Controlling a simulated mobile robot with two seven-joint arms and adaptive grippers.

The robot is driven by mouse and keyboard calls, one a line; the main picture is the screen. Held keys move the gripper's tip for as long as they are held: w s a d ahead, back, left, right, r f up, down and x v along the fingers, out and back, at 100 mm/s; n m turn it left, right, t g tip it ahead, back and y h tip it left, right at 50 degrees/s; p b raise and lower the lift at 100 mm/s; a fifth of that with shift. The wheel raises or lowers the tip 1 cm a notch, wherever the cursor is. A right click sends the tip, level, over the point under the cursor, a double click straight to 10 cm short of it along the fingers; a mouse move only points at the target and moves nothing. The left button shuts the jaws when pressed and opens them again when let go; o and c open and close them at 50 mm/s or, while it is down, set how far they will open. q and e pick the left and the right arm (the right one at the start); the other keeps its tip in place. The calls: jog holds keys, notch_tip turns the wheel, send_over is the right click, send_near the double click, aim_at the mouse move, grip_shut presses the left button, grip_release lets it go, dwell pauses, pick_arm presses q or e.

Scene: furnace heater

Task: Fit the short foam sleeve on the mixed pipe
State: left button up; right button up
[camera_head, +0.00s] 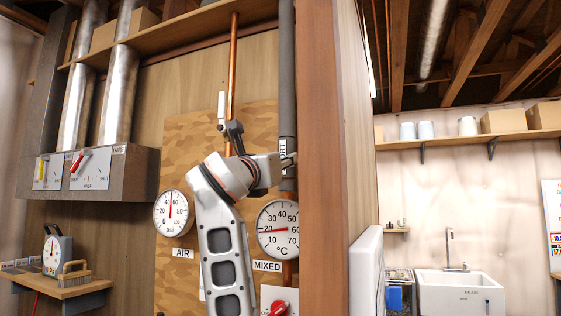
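The mixed pipe runs vertically above the MIXED dial (277,229), and dark grey foam (287,70) covers it from the top of the picture to just above the dial. The short foam sleeve (287,184) appears to be the lower part, with a white upright label (283,147). I cannot see a clear seam above it. My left gripper (288,161) reaches in from the left and looks shut on this lower part at the label. The wrist hides some of its left side. Bare copper shows below the dial. My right gripper is not in view.
A wooden post (322,150) stands close right of the mixed pipe. The air pipe (233,70) is bare copper, left of it, above the AIR dial (173,213). A red knob (279,308) sits below. A grey duct box (90,172) projects at left.

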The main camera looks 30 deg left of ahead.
pick_arm(q)
jog(key=shift+w, duration=0.2)
jog(key=o, duration=1.3)
jog(key=v, duration=1.2)
